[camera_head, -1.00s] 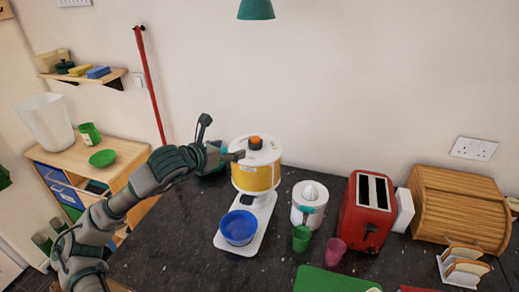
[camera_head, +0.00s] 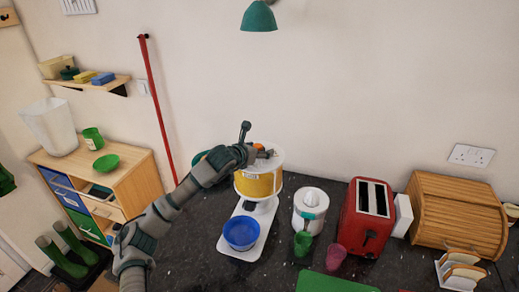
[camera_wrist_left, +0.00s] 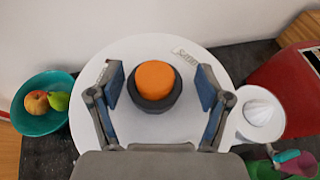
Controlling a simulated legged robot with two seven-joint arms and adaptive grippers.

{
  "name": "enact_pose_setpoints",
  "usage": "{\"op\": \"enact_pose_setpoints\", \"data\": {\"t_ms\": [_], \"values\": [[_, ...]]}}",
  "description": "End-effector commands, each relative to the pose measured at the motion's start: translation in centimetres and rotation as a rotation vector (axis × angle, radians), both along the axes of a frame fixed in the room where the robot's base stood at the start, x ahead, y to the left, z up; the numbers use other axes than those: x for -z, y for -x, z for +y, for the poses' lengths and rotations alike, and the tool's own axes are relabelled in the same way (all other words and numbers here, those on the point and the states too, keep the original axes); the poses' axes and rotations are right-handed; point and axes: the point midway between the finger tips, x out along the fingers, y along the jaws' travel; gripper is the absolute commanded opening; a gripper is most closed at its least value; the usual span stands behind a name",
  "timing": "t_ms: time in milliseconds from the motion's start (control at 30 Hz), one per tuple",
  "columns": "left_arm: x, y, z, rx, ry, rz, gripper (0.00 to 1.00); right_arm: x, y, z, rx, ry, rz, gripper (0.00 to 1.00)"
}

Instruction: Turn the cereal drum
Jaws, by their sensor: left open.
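The cereal drum (camera_head: 257,184) is a yellow-filled cylinder with a white lid, on a white stand on the dark counter. Its knob, orange-topped with a dark base, is at the lid's middle in the left wrist view (camera_wrist_left: 155,82). My left gripper (camera_head: 262,152) is over the lid. In the left wrist view it is open (camera_wrist_left: 160,88), with one blue-padded finger on each side of the knob, apart from it. A blue bowl (camera_head: 241,232) sits on the stand's white base, in front of the drum. My right gripper is not in view.
A white juicer (camera_head: 310,204), a red toaster (camera_head: 367,217) and a wooden bread box (camera_head: 458,213) stand to the right. Green (camera_head: 302,243) and pink (camera_head: 336,256) cups stand in front. A teal fruit bowl (camera_wrist_left: 42,103) is left of the drum.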

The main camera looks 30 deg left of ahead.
Motion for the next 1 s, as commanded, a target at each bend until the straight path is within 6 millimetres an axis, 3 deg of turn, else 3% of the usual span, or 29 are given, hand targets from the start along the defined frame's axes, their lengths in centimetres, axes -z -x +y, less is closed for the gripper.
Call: {"op": "enact_pose_setpoints", "data": {"t_ms": [200, 267, 500, 533, 1000], "values": [[0.02, -0.05, 0.0, 0.0, 0.0, 0.0, 0.77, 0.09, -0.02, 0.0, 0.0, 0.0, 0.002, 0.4], [0.03, -0.05, -0.01, 0.0, 0.0, 0.0, 0.65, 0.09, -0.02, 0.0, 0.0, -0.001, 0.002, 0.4], [0.04, -0.1, -0.21, -0.002, -0.003, 0.003, 0.05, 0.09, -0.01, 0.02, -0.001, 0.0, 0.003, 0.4], [0.06, -0.1, -0.2, -0.002, -0.003, 0.003, 0.0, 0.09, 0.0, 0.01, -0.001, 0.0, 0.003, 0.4], [0.1, -0.23, 0.18, 0.006, 0.0, 0.001, 0.0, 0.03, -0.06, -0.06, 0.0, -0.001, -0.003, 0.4]]}}
